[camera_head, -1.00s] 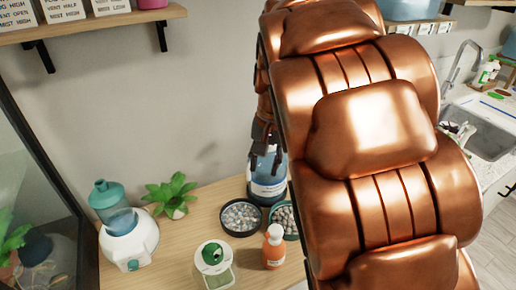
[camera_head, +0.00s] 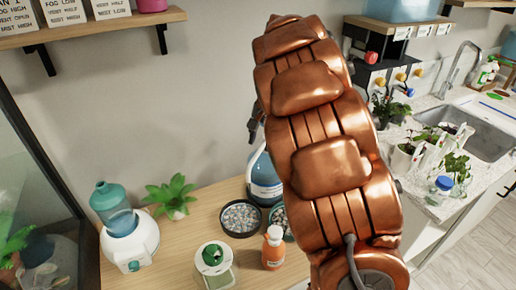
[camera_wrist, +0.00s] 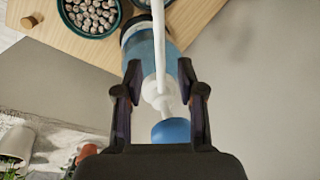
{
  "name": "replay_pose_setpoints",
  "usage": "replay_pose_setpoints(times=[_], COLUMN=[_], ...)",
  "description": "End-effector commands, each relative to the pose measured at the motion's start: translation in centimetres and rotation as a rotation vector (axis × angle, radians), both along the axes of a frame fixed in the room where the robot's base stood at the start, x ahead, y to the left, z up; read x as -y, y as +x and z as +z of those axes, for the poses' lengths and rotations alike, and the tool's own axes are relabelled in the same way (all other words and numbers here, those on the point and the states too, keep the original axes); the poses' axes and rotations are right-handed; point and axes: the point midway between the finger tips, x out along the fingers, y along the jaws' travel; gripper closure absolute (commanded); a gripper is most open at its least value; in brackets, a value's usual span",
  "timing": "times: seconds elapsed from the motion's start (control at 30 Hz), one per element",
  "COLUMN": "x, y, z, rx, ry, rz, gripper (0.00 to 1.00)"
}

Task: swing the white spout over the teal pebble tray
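The white spout (camera_wrist: 159,50) shows in the wrist view as a long pale tube running to the top edge from a white hub. The hub sits beside the clear blue bottle (camera_wrist: 140,48) and a blue knob (camera_wrist: 171,132). My gripper (camera_wrist: 160,68) is open, its two fingers on either side of the spout with gaps visible. The teal pebble tray (camera_wrist: 98,37) lies left of the spout in the wrist view; the spout does not cross it there.
A dark-rimmed pebble tray (camera_head: 240,235) stands left of the teal one. An orange bottle (camera_head: 273,250), a green-topped container (camera_head: 214,262), a white humidifier (camera_head: 130,245) and a plant (camera_head: 172,195) share the wooden table. A sink counter (camera_head: 440,205) is at right.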

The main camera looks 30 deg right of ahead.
Motion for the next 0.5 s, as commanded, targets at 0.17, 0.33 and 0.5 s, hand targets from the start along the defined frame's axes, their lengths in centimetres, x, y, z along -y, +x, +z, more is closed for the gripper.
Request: replay_pose_setpoints(times=[0.17, 0.33, 0.5], x=[-0.3, -0.6, -0.6], y=[0.2, 0.5, 0.6], z=[-2.1, -3.7, -4.2], rx=[-0.003, -0.003, 0.0], ry=[0.002, 0.002, 0.0], rz=[0.0, 0.001, 0.001], gripper=[0.61, 0.61, 0.61])
